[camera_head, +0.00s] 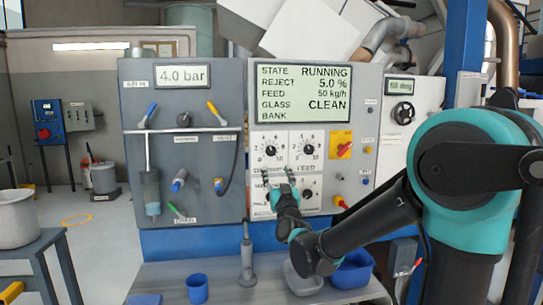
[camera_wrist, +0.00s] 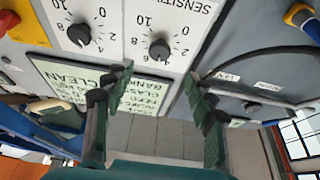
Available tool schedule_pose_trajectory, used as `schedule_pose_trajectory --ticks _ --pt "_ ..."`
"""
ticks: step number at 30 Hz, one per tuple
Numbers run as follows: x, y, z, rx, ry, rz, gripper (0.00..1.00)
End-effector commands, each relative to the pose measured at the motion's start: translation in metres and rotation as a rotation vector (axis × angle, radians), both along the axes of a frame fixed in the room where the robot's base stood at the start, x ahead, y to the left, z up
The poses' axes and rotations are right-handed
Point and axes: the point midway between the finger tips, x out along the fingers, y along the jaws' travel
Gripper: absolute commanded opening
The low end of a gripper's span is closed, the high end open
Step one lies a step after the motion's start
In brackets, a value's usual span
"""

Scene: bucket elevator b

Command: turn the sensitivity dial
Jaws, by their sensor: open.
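The sensitivity dial (camera_head: 270,151) is a black knob on a white scale plate, below the display on the grey panel. In the upside-down wrist view the dial (camera_wrist: 160,48) sits under the partly cut-off "SENSITI..." label. My gripper (camera_head: 278,173) is open, its two fingers apart and empty, just below this dial in the head view. In the wrist view the gripper (camera_wrist: 157,75) has a fingertip to each side of the dial's column. The dial shows between and beyond the tips, and I see no contact. The dial's exact pointer setting is too small to read.
The feed dial (camera_head: 308,150) is close on the right; another dial (camera_head: 307,193) is below it. A red switch on a yellow plate (camera_head: 341,144) is further right. The display (camera_head: 304,93) is above. A blue cup (camera_head: 197,288) and grey bowl (camera_head: 303,279) stand on the bench.

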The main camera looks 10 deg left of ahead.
Motion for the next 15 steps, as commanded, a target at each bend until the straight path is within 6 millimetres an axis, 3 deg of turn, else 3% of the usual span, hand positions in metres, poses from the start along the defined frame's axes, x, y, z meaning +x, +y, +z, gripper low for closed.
schedule_pose_trajectory --ticks 9,15 --pt "0.057 0.016 0.024 0.000 0.000 -0.001 0.56" --pt "0.084 0.024 0.036 0.001 0.000 0.000 0.56"
